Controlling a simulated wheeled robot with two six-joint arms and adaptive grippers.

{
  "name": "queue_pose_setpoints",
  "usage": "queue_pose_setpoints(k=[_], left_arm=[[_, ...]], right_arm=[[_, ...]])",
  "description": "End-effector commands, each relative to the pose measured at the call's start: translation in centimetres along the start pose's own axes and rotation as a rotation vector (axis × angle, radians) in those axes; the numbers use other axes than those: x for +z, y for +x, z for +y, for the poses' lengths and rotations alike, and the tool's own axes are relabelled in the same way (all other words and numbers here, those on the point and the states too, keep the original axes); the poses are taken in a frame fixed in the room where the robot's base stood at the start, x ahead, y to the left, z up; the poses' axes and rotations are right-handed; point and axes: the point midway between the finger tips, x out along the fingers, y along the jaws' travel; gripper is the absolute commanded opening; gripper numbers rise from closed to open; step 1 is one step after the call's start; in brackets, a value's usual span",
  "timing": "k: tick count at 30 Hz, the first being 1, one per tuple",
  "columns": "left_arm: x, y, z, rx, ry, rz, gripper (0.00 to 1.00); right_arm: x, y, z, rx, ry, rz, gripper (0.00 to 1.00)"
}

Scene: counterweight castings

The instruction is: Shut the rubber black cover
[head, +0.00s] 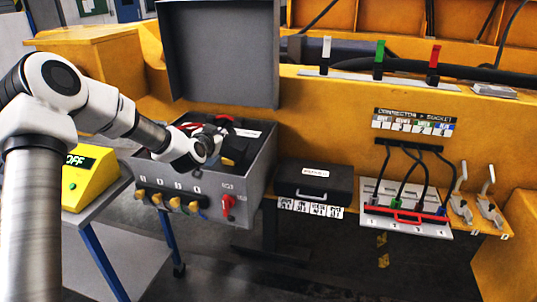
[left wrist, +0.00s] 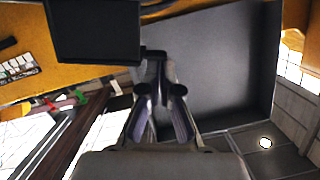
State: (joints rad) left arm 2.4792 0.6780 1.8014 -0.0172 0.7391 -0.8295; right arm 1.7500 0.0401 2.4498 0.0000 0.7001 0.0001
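A large dark grey lid (head: 222,55) stands raised at the back of an open grey box (head: 255,170). A black case (head: 315,180) with a handle and a white label sits shut to the right of the box. I cannot tell by material which one is rubber. My left gripper (head: 236,146) is over the open box, in front of the raised lid. In the left wrist view its dark fingers (left wrist: 157,68) come together, with nothing clearly held. A dark grey panel (left wrist: 225,60) fills the right of that view, and a black panel (left wrist: 95,30) its top left. My right gripper is out of view.
Knobs and a red switch (head: 228,204) line the box front. A yellow box (head: 88,178) marked OFF stands at the left. A connector panel (head: 405,222) with black cables and two grey levers (head: 488,205) are at the right. Dark floor lies in front.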

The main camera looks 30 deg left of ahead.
Motion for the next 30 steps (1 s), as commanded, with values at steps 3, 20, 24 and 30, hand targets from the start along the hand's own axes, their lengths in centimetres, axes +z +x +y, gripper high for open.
queue_pose_setpoints(k=[3,20,24,30], left_arm=[[1.1,0.3,-0.8,0.022,-0.091,0.001,0.00],[3.1,0.8,-2.2,0.048,-0.189,0.000,0.00],[3.2,0.8,-2.2,0.048,-0.188,0.000,0.00],[3.2,0.8,-2.2,0.048,-0.188,-0.001,0.00]], right_arm=[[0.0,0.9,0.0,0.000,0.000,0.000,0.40],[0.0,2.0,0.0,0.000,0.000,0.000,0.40],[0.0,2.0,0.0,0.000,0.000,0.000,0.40],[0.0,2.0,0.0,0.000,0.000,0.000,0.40]])
